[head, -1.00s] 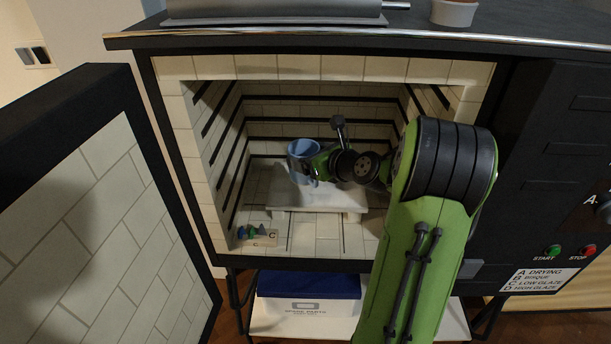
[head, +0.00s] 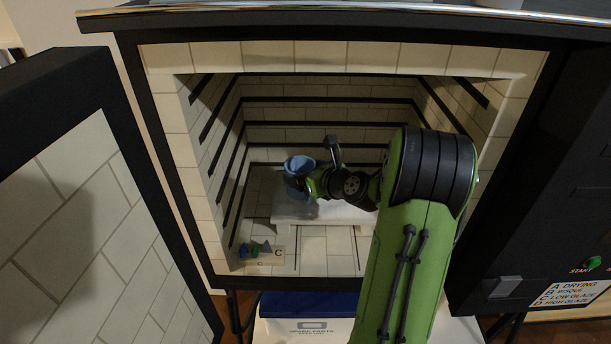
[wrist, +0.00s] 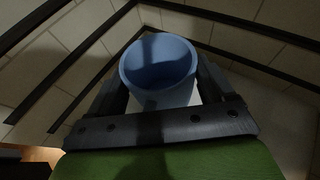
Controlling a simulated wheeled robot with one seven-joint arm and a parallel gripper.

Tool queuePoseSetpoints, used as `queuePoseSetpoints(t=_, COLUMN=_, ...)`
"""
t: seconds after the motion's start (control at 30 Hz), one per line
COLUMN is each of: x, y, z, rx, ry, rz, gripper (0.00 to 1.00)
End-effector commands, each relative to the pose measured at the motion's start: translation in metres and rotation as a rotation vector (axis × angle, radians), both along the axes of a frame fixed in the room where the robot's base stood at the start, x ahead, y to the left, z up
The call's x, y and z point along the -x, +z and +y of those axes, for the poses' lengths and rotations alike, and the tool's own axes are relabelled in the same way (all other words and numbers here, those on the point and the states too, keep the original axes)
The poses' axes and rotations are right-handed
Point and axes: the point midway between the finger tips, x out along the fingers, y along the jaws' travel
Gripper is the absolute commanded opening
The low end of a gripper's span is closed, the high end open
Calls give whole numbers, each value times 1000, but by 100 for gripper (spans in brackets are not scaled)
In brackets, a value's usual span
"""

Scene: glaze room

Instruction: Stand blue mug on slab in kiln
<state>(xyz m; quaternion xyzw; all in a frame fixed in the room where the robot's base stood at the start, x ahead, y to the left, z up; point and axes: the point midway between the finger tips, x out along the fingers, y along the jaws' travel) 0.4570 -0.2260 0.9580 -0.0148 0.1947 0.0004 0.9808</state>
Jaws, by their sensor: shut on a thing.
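The blue mug (head: 297,168) is inside the kiln (head: 332,60), upright, over the left part of the pale slab (head: 290,214). My gripper (head: 308,186) is shut on the mug. In the wrist view the mug (wrist: 160,72) sits between the two dark fingers of my gripper (wrist: 163,85), its open mouth facing up toward the camera. A bit of white slab shows beside it in the wrist view (wrist: 196,97). I cannot tell whether the mug's base touches the slab; the mug's handle is not clearly visible.
The kiln door (head: 80,200) stands open at the left. Small coloured cones (head: 256,249) on a holder marked C are at the kiln floor's front left. Tiled walls with dark grooves close in around my arm. A white and blue box (head: 310,322) stands under the kiln.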

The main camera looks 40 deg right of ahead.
Motion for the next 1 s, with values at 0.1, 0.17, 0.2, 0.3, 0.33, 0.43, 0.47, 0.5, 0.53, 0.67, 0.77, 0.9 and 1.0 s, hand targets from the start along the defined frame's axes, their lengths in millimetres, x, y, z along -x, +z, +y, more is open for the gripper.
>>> queuePoseSetpoints(t=0.1, x=0, y=-1, z=0, rx=0, ry=0, rz=-1, gripper=41)
queuePoseSetpoints(t=0.17, x=0, y=-1, z=0, rx=0, ry=0, rz=0, gripper=91)
queuePoseSetpoints(t=0.2, x=0, y=-1, z=0, rx=0, ry=0, rz=0, gripper=97)
queuePoseSetpoints(t=0.3, x=0, y=-1, z=0, rx=0, ry=0, rz=0, gripper=100)
queuePoseSetpoints(t=0.33, x=0, y=-1, z=0, rx=0, ry=0, rz=0, gripper=100)
queuePoseSetpoints(t=0.43, x=0, y=0, z=0, rx=0, ry=0, rz=0, gripper=100)
queuePoseSetpoints(t=0.47, x=0, y=1, z=0, rx=0, ry=0, rz=0, gripper=100)
queuePoseSetpoints(t=0.5, x=2, y=3, z=0, rx=0, ry=-1, rz=0, gripper=100)
queuePoseSetpoints(t=0.53, x=6, y=4, z=-1, rx=-1, ry=-3, rz=2, gripper=100)
queuePoseSetpoints(t=0.67, x=33, y=16, z=-1, rx=-1, ry=-7, rz=1, gripper=100)
queuePoseSetpoints(t=0.77, x=59, y=28, z=-1, rx=-1, ry=-9, rz=1, gripper=100)
queuePoseSetpoints(t=0.9, x=90, y=40, z=-1, rx=0, ry=-7, rz=0, gripper=100)
queuePoseSetpoints(t=1.0, x=104, y=45, z=0, rx=-1, ry=-4, rz=2, gripper=100)
